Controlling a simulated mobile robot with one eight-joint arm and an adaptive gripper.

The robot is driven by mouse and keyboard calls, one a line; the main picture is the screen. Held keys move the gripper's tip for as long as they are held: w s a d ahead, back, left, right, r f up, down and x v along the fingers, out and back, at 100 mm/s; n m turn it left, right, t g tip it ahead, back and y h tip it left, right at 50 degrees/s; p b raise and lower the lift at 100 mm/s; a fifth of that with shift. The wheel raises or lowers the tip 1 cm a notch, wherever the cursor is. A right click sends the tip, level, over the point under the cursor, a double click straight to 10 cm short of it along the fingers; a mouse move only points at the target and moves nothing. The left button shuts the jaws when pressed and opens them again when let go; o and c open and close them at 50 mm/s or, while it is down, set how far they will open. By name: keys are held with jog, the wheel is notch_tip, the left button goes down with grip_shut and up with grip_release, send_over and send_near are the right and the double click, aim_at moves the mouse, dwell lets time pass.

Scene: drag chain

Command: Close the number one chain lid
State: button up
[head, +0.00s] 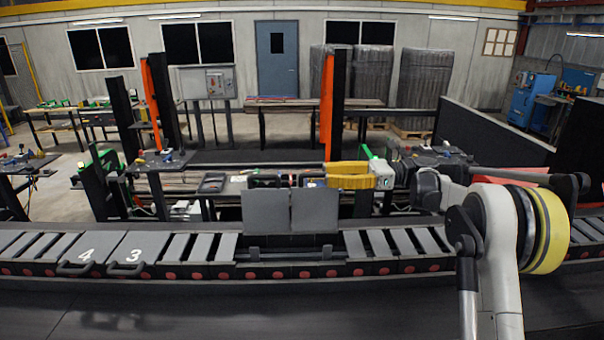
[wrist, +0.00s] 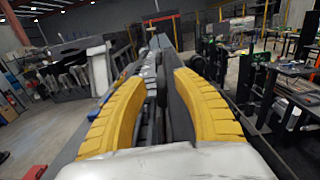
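The drag chain (head: 380,243) runs across the head view. Two grey lids stand upright and open near its middle: a left one (head: 265,211) and a right one (head: 315,212). Their numbers are not visible. Lids marked 4 (head: 84,250) and 3 (head: 130,250) lie flat to the left. My gripper (head: 328,175) points left with yellow fingers, just at the top right of the right upright lid. In the wrist view my gripper (wrist: 160,88) has its fingers apart, with dark and grey chain parts showing between them. Whether it touches the lid is unclear.
Orange posts (head: 328,107) and workbenches (head: 160,160) stand behind the chain. A blue door (head: 277,60) is in the far wall. A dark belt surface (head: 200,312) lies clear in front of the chain. My arm covers the chain's right part.

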aim_at(306, 175)
jog(key=a+p, duration=0.1)
jog(key=a, duration=0.6)
jog(key=shift+a, duration=0.3)
jog(key=shift+w, duration=0.1)
grip_shut()
